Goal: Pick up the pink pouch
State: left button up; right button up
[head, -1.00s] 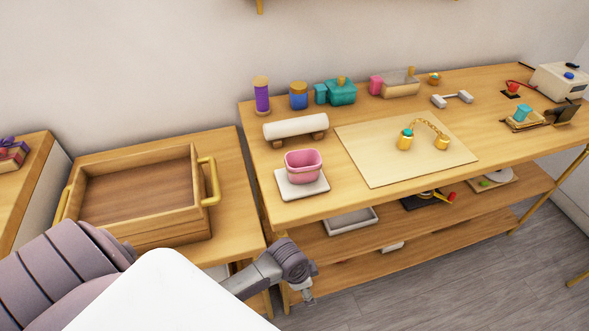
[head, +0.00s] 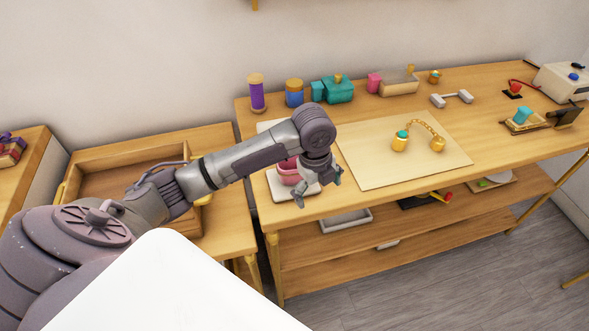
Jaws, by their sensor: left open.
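The pink pouch (head: 287,172) sits on a small white square pad (head: 278,187) near the left front of the workbench. Most of it is hidden behind my left gripper and wrist; only part of its pink side shows. My left gripper (head: 319,190) is open and points down, in front of and slightly right of the pouch in the picture. I cannot tell whether a finger touches the pouch. My right gripper is not in view.
A cream mat (head: 385,175) with a gold chain piece (head: 401,141) lies right of the pouch. A purple spool (head: 257,93), a blue jar (head: 294,93) and a teal box (head: 338,90) stand behind. A wooden tray (head: 110,160) is on the left table, partly behind my arm.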

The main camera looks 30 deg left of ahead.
aim_at(294, 171)
pick_arm(q)
jog(key=w+a+r+m+g, duration=0.1)
jog(key=w+a+r+m, duration=0.3)
jog(key=a+r, duration=0.65)
jog(key=shift+m+y, duration=0.3)
jog(key=shift+y, duration=0.1)
jog(key=f, duration=0.4)
jog(key=f+p, duration=0.1)
jog(key=f, duration=0.3)
jog(key=d+f+p, duration=0.1)
jog(key=f, duration=0.4)
jog(key=shift+s, duration=0.1)
jog(key=shift+c, duration=0.3)
jog(key=c, duration=0.7)
